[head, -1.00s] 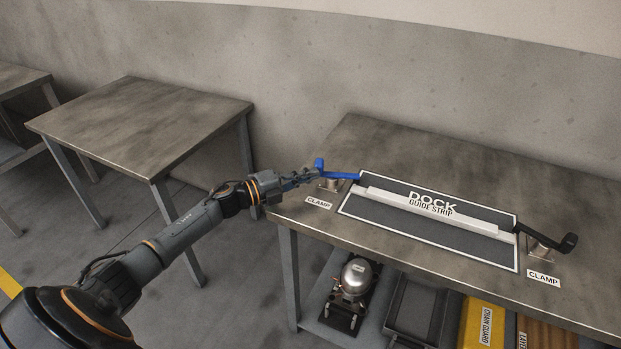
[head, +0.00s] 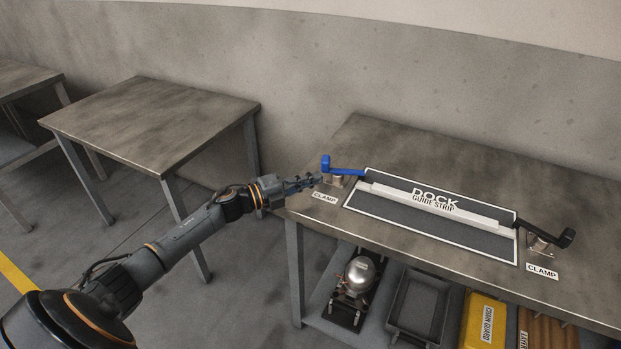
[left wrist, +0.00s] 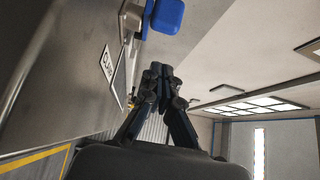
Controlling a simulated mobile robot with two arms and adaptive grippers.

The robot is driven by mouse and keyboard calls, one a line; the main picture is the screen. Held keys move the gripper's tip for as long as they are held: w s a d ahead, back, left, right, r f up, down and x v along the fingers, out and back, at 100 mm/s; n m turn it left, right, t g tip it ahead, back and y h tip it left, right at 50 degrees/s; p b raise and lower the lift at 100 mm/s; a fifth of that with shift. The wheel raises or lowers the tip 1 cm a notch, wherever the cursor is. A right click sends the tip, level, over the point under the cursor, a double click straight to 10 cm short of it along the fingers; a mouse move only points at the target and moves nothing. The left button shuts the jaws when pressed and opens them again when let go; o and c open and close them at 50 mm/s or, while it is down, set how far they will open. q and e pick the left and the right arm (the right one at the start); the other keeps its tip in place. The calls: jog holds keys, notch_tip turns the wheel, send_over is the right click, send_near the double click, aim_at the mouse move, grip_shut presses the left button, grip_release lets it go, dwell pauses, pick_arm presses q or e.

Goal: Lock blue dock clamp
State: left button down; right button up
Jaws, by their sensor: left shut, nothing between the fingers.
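The blue dock clamp (head: 343,168) stands at the left end of the dock (head: 428,223) on the table. Its bar points right to the dock's end, and its upright handle end is at the left. The blue handle also shows at the top of the left wrist view (left wrist: 168,15). My left gripper (head: 318,179) is just left of and slightly below the handle, apparently apart from it. Its fingers (left wrist: 160,70) are together and empty. A black clamp (head: 548,237) sits at the dock's right end. My right gripper is out of view.
A white guide strip (head: 430,204) lies along the dock. The lower shelf holds a silver compressor (head: 361,275), a dark tray (head: 418,304) and a yellow chain guard bin (head: 482,318). An empty table (head: 150,120) stands left, with open floor between.

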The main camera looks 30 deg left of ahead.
pick_arm(q)
jog(key=v, duration=0.3)
jog(key=shift+a+r, duration=0.15)
jog(key=shift+a, duration=0.1)
jog(key=a, duration=0.2)
jog(key=s+f, duration=0.1)
jog(key=shift+a, duration=0.4)
jog(key=shift+s+a+r, duration=0.25)
jog(key=shift+s+a, duration=0.6)
jog(key=shift+s, duration=0.1)
jog(key=shift+s+a, duration=0.2)
jog(key=shift+s, duration=0.1)
jog(key=shift+a, duration=0.2)
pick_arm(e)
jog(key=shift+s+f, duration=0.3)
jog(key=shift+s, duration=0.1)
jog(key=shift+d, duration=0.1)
